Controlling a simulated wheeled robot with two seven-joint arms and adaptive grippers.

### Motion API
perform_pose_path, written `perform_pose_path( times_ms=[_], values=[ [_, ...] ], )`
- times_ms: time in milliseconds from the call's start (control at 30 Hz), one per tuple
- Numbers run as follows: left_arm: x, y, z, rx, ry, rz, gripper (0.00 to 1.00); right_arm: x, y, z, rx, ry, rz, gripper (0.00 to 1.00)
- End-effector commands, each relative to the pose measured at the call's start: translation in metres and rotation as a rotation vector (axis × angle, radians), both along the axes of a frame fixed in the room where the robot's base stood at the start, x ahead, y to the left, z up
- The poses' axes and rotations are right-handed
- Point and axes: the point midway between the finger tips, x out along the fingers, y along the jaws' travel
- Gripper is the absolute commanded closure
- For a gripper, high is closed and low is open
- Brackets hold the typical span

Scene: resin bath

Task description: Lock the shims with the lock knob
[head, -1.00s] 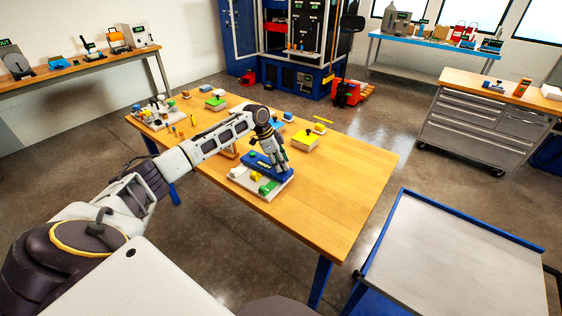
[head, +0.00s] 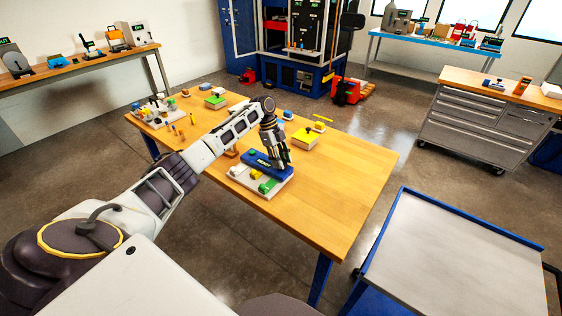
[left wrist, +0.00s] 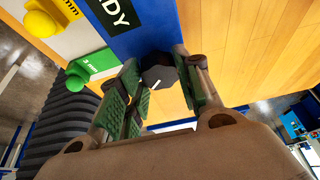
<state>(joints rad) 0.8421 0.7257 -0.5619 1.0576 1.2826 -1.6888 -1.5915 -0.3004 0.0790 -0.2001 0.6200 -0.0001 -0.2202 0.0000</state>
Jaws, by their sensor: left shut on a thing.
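A blue bar with a display (head: 262,161) stands on a white base (head: 243,181) near the front edge of the wooden table. In the left wrist view its display (left wrist: 114,14) shows letters ending in "DY". A green shim marked 3 mm (left wrist: 97,62) and a yellow shim (left wrist: 58,14) lie beside the bar. The dark faceted lock knob (left wrist: 158,68) with a white pointer line is at the end of the bar. My left gripper (head: 281,163) is shut on the knob from above, its green-padded fingers on either side. The knob is hidden by the gripper in the head view. My right gripper is out of view.
A yellow-topped box (head: 305,138) and a green-topped one (head: 215,102) stand farther back on the table (head: 335,190), with other small parts at the left. The table's right end is clear. An empty metal cart (head: 455,265) stands at the right.

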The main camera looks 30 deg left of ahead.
Motion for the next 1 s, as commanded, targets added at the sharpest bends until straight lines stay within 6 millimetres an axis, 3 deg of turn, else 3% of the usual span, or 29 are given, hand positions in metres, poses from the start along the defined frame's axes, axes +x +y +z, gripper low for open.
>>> perform_pose_path(
  times_ms=[433,800,1000],
  values=[
    [0.003,-0.001,0.0,-0.001,-0.003,-0.329,0.9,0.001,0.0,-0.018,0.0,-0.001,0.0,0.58],
    [0.004,-0.002,0.0,0.0,-0.003,-0.594,0.9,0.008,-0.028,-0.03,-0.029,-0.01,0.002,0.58],
    [0.004,-0.001,0.001,0.001,-0.003,-0.694,0.9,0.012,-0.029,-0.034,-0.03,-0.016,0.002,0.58]
  ],
)
